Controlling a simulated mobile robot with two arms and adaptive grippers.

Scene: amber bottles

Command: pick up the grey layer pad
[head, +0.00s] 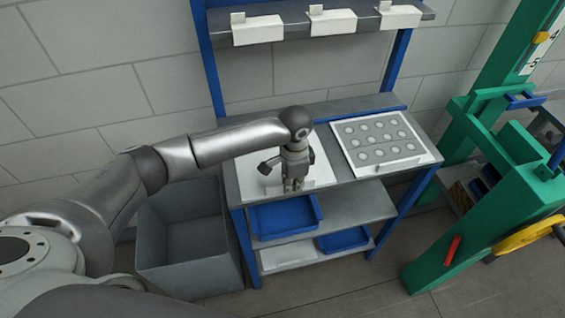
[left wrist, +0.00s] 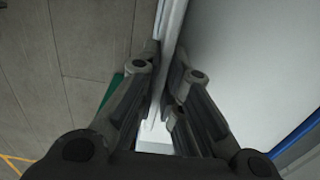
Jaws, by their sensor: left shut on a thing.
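The layer pad shows as a thin, pale grey sheet (head: 250,186) on the left part of the bench top, partly hidden by my left arm and gripper. My left gripper (head: 293,187) points down at the pad's front edge. In the left wrist view, my left gripper (left wrist: 163,100) is shut on the thin pale edge of the pad (left wrist: 172,35), which runs up between the fingers. My right gripper is in neither view.
A white tray (head: 422,157) with several round grey shapes lies on the bench's right. Blue trays (head: 285,232) sit on the shelf below. A grey bin (head: 185,270) stands left, a green frame (head: 480,215) right. White boxes (head: 258,32) line the upper shelf.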

